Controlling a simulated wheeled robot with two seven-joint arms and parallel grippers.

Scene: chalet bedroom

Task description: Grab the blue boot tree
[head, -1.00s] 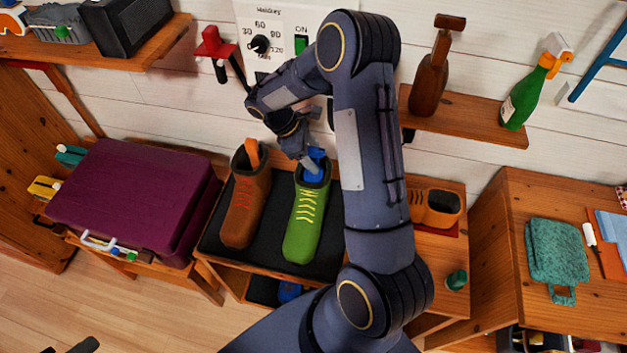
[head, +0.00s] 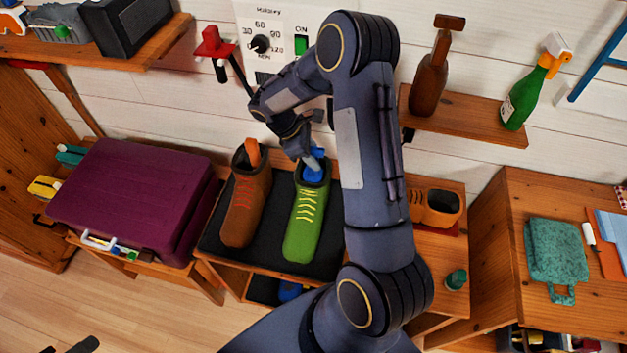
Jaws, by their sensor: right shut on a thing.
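The blue boot tree (head: 313,173) sticks up out of the collar of the green boot (head: 303,222). Its lower part is hidden inside the boot. My right gripper (head: 311,163) reaches down from above and is shut on the blue boot tree. The green boot stands on a dark mat, with its yellow laces facing me. Only a dark end (head: 84,346) of my left arm shows at the bottom left; I cannot make out its jaws.
An orange-brown boot (head: 245,212) with an orange boot tree (head: 252,152) stands close on the left. A purple case (head: 130,196) lies further left. A wall shelf (head: 470,118) with two bottles is on the right. An orange shoe (head: 440,208) sits behind my right forearm.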

